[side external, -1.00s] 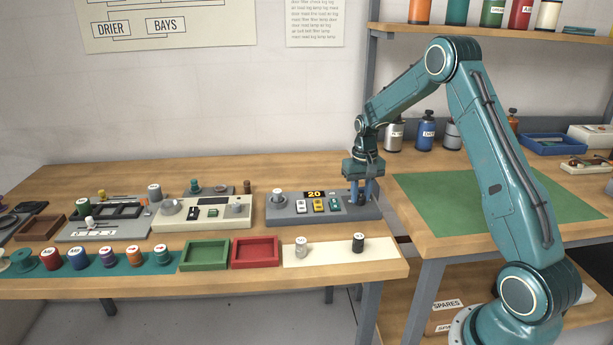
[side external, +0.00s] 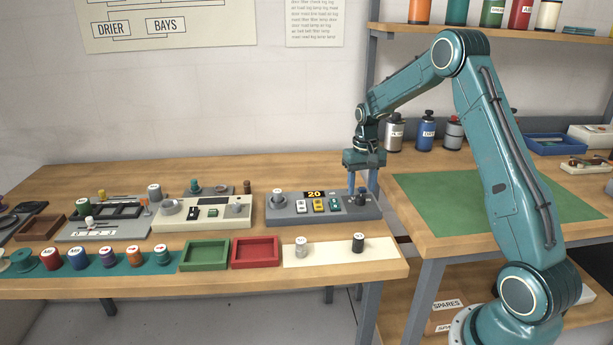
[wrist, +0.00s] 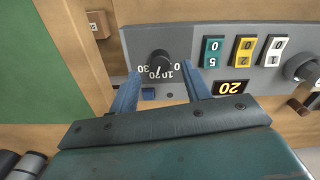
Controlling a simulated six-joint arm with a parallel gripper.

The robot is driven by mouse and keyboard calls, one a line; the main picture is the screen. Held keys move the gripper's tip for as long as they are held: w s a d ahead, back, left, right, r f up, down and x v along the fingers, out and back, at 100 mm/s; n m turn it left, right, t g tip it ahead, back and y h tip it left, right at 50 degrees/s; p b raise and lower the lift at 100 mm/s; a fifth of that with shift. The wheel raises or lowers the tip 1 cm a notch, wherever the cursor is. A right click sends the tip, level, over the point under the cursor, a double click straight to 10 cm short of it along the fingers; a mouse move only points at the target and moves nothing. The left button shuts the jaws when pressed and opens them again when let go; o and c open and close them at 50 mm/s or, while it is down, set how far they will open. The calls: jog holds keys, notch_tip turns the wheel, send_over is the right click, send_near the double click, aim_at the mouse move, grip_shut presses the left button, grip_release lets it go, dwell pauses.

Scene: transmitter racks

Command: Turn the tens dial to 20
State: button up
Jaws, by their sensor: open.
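The tens dial is a round black knob (wrist: 160,63) on the grey control panel (side external: 285,214). Its printed numbers appear upside down in the wrist view, and I cannot clearly read where its pointer stands.
White, yellow and green number switches (side external: 318,205) and a grey knob (side external: 277,195) share the panel. A green mat (side external: 480,205) lies clear at right.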

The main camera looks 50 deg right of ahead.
aim_at(360, 197)
notch_tip(360, 197, up, 11)
dwell(0.4)
jog(key=shift+a+r, duration=0.1)
jog(key=s+a+r+n+t, duration=0.1)
jog(key=s+a+r+n, duration=0.1)
jog(key=s+a+r, duration=0.45)
jog(key=s+a+r+n+t, duration=0.15)
jog(key=s+a+r, duration=0.25)
jog(key=a, duration=0.6)
jog(key=s+a+f+n+t, duration=0.1)
jog(key=s+a, duration=0.3)
jog(key=s, duration=0.3)
jog(key=s+a+f+n+t, duration=0.2)
jog(key=s+a, duration=0.2)
jog(key=s, duration=0.3)
jog(key=shift+s+a, duration=0.4)
